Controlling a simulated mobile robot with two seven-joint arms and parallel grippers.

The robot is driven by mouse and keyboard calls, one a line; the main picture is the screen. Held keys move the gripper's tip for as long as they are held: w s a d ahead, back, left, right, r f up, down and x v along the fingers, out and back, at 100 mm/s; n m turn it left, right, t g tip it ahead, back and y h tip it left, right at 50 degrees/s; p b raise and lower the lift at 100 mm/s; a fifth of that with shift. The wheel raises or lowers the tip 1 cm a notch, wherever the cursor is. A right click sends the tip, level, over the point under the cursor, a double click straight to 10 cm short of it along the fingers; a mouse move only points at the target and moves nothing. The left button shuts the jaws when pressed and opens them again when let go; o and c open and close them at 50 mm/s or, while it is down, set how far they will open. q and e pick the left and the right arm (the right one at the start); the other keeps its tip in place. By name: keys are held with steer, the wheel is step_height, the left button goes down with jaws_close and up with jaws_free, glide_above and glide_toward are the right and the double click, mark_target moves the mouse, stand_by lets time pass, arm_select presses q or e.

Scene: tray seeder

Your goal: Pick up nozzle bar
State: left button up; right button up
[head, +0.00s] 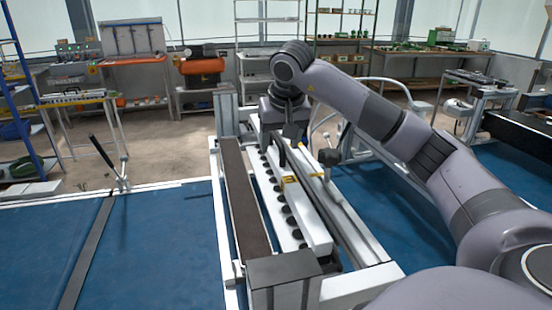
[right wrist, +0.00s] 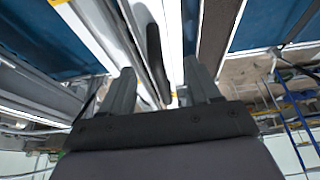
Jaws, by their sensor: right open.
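The nozzle bar appears to be the long white bar (head: 315,232) with a row of black round nozzles along its left side. It lies along the seeder frame (head: 378,280) in the head view, with a yellow mark near its middle. My right gripper (head: 290,148) points down over the far part of the bar. In the right wrist view its two fingers (right wrist: 160,85) are spread apart. A dark rounded rod (right wrist: 154,50) shows between them, with white surfaces around it. I cannot tell whether the fingers touch anything. My left gripper is not in view.
A dark belt (head: 245,200) runs along the left of the bar. A black knob (head: 328,157) stands at its right. A dark grey block (head: 285,268) sits at the near end. Benches and shelves stand behind.

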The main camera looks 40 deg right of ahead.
mark_target(277, 155)
steer(key=x, duration=0.5)
steer(key=shift+w+d+p, duration=0.1)
steer(key=shift+w+p, duration=0.15)
steer(key=shift+p, duration=0.15)
steer(key=c, duration=1.1)
steer(key=shift+o, duration=0.2)
steer(key=shift+r, duration=0.1)
